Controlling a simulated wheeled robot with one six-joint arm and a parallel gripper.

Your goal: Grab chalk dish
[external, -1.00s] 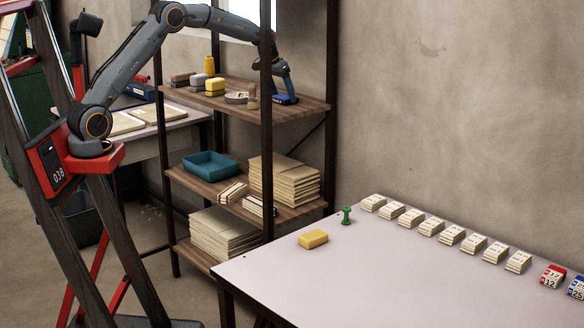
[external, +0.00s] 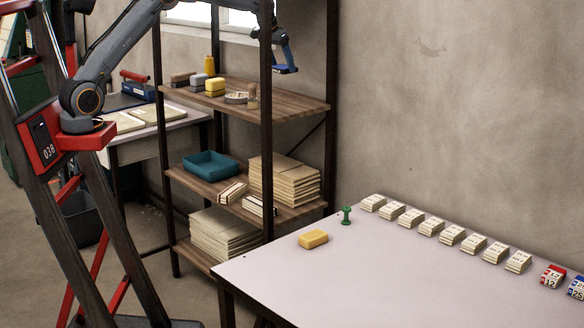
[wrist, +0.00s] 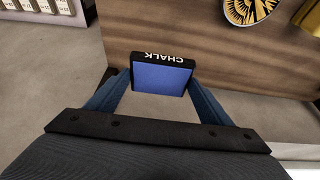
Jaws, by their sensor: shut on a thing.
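The chalk dish (wrist: 162,79) is a small blue tray with a black front edge marked CHALK in white letters. In the wrist view it sits between the two fingers of my gripper (wrist: 160,85), which are shut on its sides. In the external view my gripper (external: 286,58) hangs above the right end of the top shelf, and the blue chalk dish (external: 285,69) is at its tip, clear of the shelf boards. A shelf post hides part of my arm in the external view.
The top shelf (external: 297,104) holds a round dish (external: 237,97), yellow blocks (external: 215,88) and a yellow spool (external: 209,65). Dark rack posts (external: 266,150) stand close to my arm. A table (external: 370,270) with a yellow block (external: 313,239) and several paper stacks is at right.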

